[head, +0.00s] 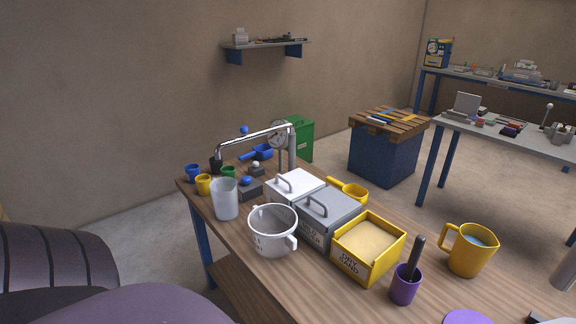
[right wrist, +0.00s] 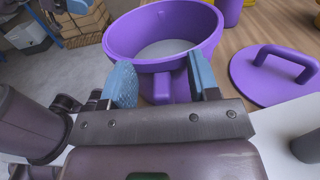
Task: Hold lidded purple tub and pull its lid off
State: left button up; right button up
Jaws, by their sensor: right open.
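In the right wrist view a purple tub (right wrist: 124,42) stands with its top open and a pale grey inside showing. A purple lid with a loop handle (right wrist: 270,75) lies on the wooden table to the tub's right, apart from it. My right gripper (right wrist: 163,84) is open, its blue fingertips close to the tub's near side. A purple handle-like piece of the tub lies between the fingertips; I cannot tell whether they touch it. In the head view a purple edge (head: 468,317) shows at the bottom; I cannot tell whether it is lid or tub. My left gripper is out of view.
On the table, a yellow sand bin (head: 340,257), a purple cup with a dark rod (head: 404,288), a yellow pitcher (head: 470,258) and a white jug (head: 270,240) stand close together. A blue pallet-topped box (head: 382,160) stands on the floor beyond.

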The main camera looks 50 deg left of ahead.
jog(key=d, duration=1.2)
jog(key=shift+d+f+b, duration=0.15)
jog(key=shift+d+b, duration=1)
jog(key=shift+d, duration=0.95)
jog(key=shift+d+b, duration=0.4)
jog(key=shift+d, duration=0.6)
